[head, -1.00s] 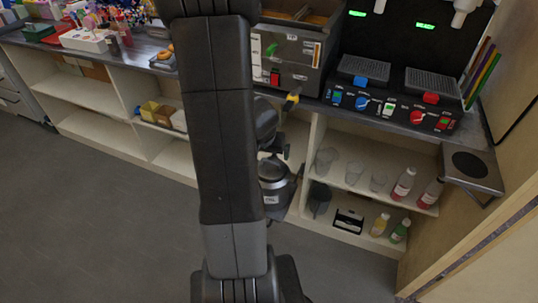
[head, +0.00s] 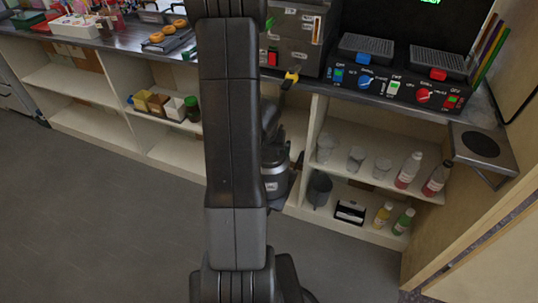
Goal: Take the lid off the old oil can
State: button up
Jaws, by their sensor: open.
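The old oil can (head: 276,186) is a dark grey round can with a small pale label. It shows in the head view just right of my arm, in front of the low shelves, and its left side is hidden by the arm. My gripper (head: 271,148) is open, mostly hidden behind my own arm, close above the can's top. The lid cannot be made out clearly, and I cannot tell whether the fingers touch it.
Shelves hold clear cups (head: 356,158), a grey bucket (head: 319,187), and pink, yellow and green bottles (head: 403,221). A yellow-and-black tool (head: 290,78) overhangs the counter edge. A bracketed plate (head: 483,146) juts out at right. The grey floor (head: 100,225) at left is clear.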

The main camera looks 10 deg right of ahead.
jog(key=shift+w+f, duration=0.2)
jog(key=shift+f, duration=0.35)
jog(key=c, duration=0.6)
jog(key=shift+r, duration=0.1)
